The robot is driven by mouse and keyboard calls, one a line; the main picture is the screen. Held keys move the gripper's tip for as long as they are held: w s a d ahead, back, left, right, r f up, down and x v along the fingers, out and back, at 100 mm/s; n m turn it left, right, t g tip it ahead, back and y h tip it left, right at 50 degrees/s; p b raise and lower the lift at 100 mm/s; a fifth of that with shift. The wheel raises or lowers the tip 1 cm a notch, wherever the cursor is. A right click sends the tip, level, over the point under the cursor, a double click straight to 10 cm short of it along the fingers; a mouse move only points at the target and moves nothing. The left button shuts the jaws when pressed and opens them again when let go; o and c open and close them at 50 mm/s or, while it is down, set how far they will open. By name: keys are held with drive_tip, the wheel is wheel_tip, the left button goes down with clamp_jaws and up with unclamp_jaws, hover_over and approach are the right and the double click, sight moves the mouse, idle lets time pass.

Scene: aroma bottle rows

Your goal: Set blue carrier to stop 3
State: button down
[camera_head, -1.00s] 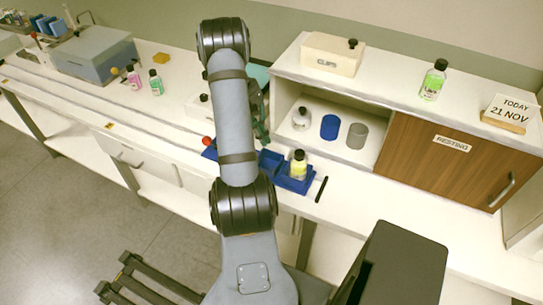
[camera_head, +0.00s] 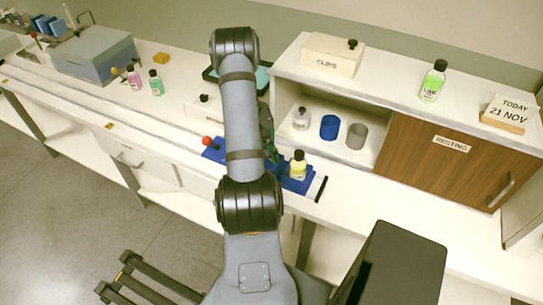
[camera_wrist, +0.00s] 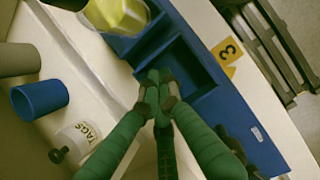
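The blue carrier (camera_head: 213,154) sits on the bench rail near its right end, partly hidden behind my arm in the head view. A yellow bottle (camera_head: 298,167) with a black cap stands in its right part. In the wrist view the carrier (camera_wrist: 205,110) shows an empty square compartment beside the yellow bottle (camera_wrist: 118,14). A yellow tag marked 3 (camera_wrist: 228,52) lies beside the carrier. My gripper (camera_wrist: 160,82) has its green fingers together, with the tips at the carrier's edge near the empty compartment. I cannot tell whether they touch it. Nothing shows between the tips.
An open cubby behind holds a white jar (camera_head: 301,119), a blue cup (camera_head: 329,127) and a grey cup (camera_head: 356,136). A wooden door (camera_head: 430,150) closes its right side. A black bar (camera_head: 322,188) lies right of the carrier. The rail (camera_head: 150,135) leftward looks clear.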

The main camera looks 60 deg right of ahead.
drive_tip(key=shift+s, duration=1)
drive_tip(key=shift+w, duration=0.15)
drive_tip(key=shift+w+r+p, duration=0.1)
drive_tip(key=shift+r+p, duration=0.45)
drive_tip(key=shift+r, duration=0.05)
drive_tip(key=p+v, duration=0.7)
drive_tip(key=v, duration=0.1)
drive_tip(key=shift+w+r, duration=0.2)
drive_tip(key=shift+r, duration=0.15)
